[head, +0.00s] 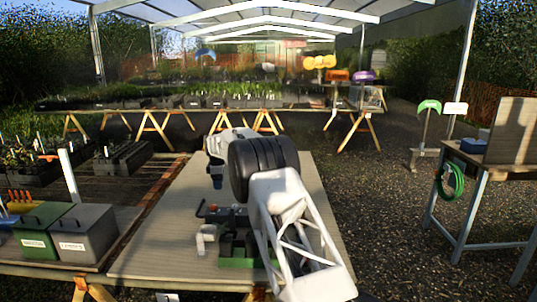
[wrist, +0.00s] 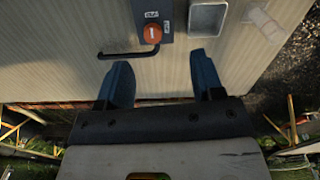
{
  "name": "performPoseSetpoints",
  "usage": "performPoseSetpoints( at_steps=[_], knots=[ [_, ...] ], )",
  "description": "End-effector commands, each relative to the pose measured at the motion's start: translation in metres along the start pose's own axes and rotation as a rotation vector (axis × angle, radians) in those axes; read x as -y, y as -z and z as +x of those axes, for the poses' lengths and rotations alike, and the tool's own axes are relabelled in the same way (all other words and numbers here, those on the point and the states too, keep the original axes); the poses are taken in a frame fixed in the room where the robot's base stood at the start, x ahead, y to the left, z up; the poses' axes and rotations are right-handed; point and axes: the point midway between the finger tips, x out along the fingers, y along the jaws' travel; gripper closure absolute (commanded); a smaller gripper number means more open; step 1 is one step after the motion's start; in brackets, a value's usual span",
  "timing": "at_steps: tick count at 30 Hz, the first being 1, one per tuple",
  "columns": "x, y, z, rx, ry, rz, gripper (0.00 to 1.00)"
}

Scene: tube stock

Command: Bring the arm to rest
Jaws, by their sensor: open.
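My gripper (wrist: 163,84) is open and empty, its two blue fingers apart above the tabletop in the wrist view. In the head view my gripper (head: 217,182) hangs over the wooden table (head: 160,240), its fingertips small and partly hidden by my wrist. Ahead of the fingers in the wrist view is a blue-grey box with a red-orange knob (wrist: 152,33) and a black bent handle (wrist: 125,54). The fingers touch nothing that I can see. My arm hides part of the table.
A square grey open container (wrist: 207,18) and a pale cylindrical piece (wrist: 265,24) are near the knob. A white pipe elbow (head: 205,238) stands on the table. A green bin (head: 40,232) and a grey bin (head: 86,235) stand left. The table's left part is clear.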

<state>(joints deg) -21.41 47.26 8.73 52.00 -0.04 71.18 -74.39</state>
Motion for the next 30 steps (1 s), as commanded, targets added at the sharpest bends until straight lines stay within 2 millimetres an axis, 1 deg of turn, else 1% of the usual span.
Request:
performPoseSetpoints(
  at_steps=[1, 3, 8, 12, 20, 24, 30],
  knots=[
    [0.005, -0.009, -0.013, -0.001, -0.004, 0.021, 0.39],
    [0.013, -0.019, -0.028, -0.002, -0.008, 0.052, 0.39],
    [0.033, -0.043, -0.059, -0.004, -0.017, 0.125, 0.39],
    [0.053, -0.064, -0.086, -0.007, -0.025, 0.189, 0.39],
    [0.094, -0.103, -0.131, -0.012, -0.04, 0.306, 0.39],
    [0.119, -0.122, -0.154, -0.015, -0.047, 0.368, 0.39],
    [0.157, -0.15, -0.181, -0.02, -0.058, 0.459, 0.39]
  ],
)
